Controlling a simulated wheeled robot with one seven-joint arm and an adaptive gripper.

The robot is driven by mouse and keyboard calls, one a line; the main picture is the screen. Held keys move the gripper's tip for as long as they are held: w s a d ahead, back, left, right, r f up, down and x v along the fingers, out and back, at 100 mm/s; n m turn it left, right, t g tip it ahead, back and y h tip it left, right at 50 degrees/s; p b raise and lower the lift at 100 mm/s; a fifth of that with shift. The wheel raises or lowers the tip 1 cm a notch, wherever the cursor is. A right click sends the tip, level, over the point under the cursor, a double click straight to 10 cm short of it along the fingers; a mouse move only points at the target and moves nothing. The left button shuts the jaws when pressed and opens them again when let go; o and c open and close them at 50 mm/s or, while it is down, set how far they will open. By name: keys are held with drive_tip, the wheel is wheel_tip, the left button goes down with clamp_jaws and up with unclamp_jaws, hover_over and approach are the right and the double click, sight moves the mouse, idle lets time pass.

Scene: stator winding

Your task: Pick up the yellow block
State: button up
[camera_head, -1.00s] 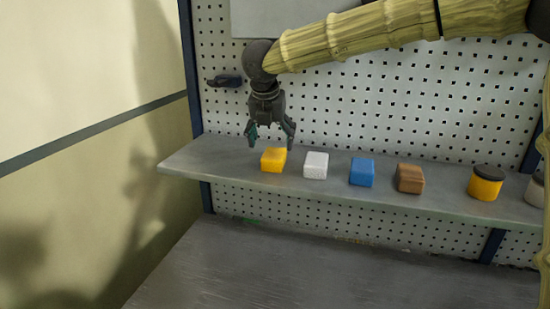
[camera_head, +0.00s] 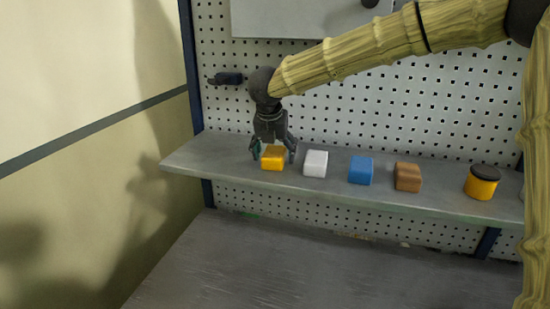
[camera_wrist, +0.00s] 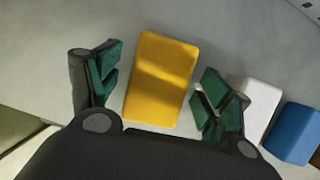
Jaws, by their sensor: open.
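The yellow block (camera_head: 272,161) sits on the grey shelf (camera_head: 225,165), at the left end of a row of blocks. My gripper (camera_head: 275,152) is open and low over it, pointing down, with a finger on either side. In the wrist view, the yellow block (camera_wrist: 161,82) lies between the two green-padded fingers (camera_wrist: 158,92). A narrow gap shows between the block and each finger there. The right finger is close to the white block.
A white block (camera_head: 316,164), a blue block (camera_head: 361,170) and a brown block (camera_head: 408,177) stand to the right along the shelf. A yellow jar with a dark lid (camera_head: 482,183) stands further right. A pegboard (camera_head: 400,110) rises behind. The shelf's left end is clear.

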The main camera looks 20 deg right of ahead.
drive_tip(key=shift+f, duration=0.2)
idle(0.4)
drive_tip(key=c, duration=1.2)
